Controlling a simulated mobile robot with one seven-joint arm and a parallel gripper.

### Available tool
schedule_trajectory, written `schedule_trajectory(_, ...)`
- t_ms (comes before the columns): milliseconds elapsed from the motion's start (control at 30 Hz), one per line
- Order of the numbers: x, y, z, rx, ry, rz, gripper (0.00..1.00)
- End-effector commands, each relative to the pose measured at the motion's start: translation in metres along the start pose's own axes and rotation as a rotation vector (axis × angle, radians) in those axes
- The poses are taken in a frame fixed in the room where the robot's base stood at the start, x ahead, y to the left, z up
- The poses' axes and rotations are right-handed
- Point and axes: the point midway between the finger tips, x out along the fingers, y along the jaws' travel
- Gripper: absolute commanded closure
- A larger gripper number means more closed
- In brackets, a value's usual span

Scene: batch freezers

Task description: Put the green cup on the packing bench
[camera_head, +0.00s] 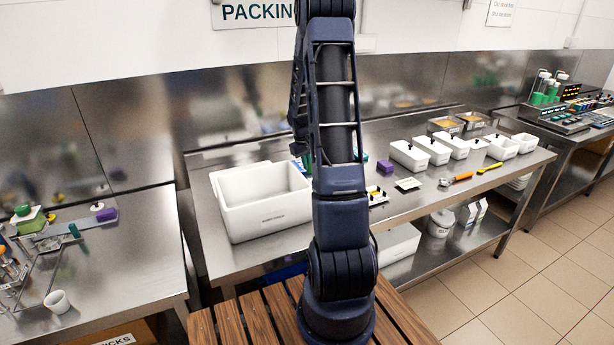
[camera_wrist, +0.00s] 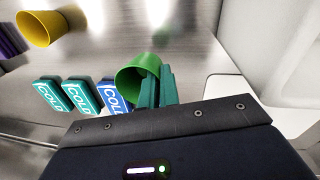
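The green cup (camera_wrist: 140,76) is in the wrist view, tilted, with its open mouth toward the camera. My gripper (camera_wrist: 159,84) has teal fingers close together at the cup. One finger appears inside the mouth and the other outside, with the cup's wall between them, so it looks shut on the cup. I cannot tell whether the cup touches the surface below. In the head view my arm hides the cup and the gripper. The packing bench (camera_head: 411,208) is the steel bench under the PACKING sign, and my arm stands in front of it.
A large white bin (camera_head: 262,200) stands on the bench's left. Cold packs (camera_wrist: 82,97) and a yellow cup (camera_wrist: 48,27) show near the gripper. Some bench front is clear.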

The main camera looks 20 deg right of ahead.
Motion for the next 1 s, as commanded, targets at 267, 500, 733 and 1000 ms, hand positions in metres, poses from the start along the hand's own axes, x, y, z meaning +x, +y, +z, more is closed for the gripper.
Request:
schedule_trajectory(267, 0.019, -0.003, 0.0, 0.001, 0.0, 0.0, 1.0)
schedule_trajectory(500, 0.048, -0.008, 0.001, 0.0, -0.003, -0.001, 1.0)
schedule_trajectory(733, 0.057, -0.009, 0.0, 0.001, 0.001, 0.001, 1.0)
schedule_trajectory(1000, 0.06, -0.009, 0.0, 0.0, 0.0, 0.0, 0.93)
